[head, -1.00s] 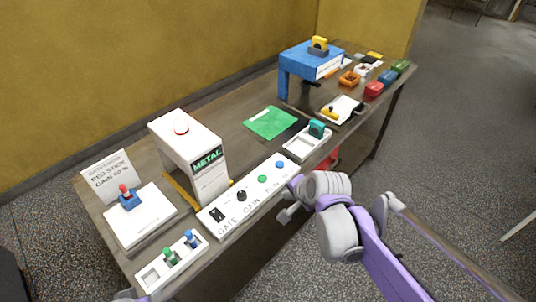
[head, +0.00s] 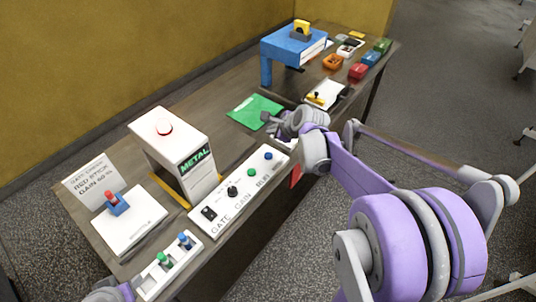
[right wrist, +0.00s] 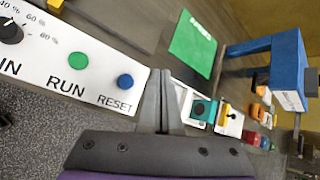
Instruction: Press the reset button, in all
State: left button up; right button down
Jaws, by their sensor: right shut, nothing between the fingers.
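The blue reset button (head: 269,156) is at the right end of the white control panel (head: 222,221). It also shows in the right wrist view (right wrist: 125,81), above the word RESET, beside the green run button (right wrist: 78,55). My right gripper (head: 266,117) is above the table, beyond the panel's right end, and partly hides what is below it. In the right wrist view its fingers (right wrist: 161,88) are shut and empty, to the right of the reset button and apart from it. My left gripper (head: 112,292) shows only partly at the bottom left edge; its fingers cannot be made out.
A white METAL box (head: 176,150) with a red top light stands behind the panel. A green sheet (head: 256,111) lies near my right gripper. A blue arch (head: 292,43) and several coloured blocks stand farther back. A white rack (head: 170,264) with small sticks is at the front left.

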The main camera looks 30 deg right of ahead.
aim_at(271, 157)
jog(key=shift+f, duration=0.15)
pick_arm(q)
jog(key=shift+s+f, duration=0.1)
jog(key=shift+f, duration=0.3)
jog(key=shift+g, duration=0.4)
jog(key=s+f+b, duration=0.1)
jog(key=f+b, duration=0.1)
jog(key=f, duration=0.1)
jog(key=s+f+b, duration=0.1)
jog(key=shift+s+f+b, duration=0.3)
jog(key=shift+s+f, duration=0.05)
pick_arm(e)
notch_tip(271, 157, down, 8)
pick_arm(q)
jog(key=shift+s+f, duration=0.15)
jog(key=shift+f, duration=0.1)
pick_arm(e)
jog(key=shift+f, duration=0.3)
jog(key=shift+w, duration=0.1)
pick_arm(q)
jog(key=shift+f+b, duration=0.45)
jog(key=shift+b, duration=0.05)
pick_arm(e)
jog(key=shift+f, duration=0.4)
pick_arm(q)
jog(key=shift+s, duration=0.15)
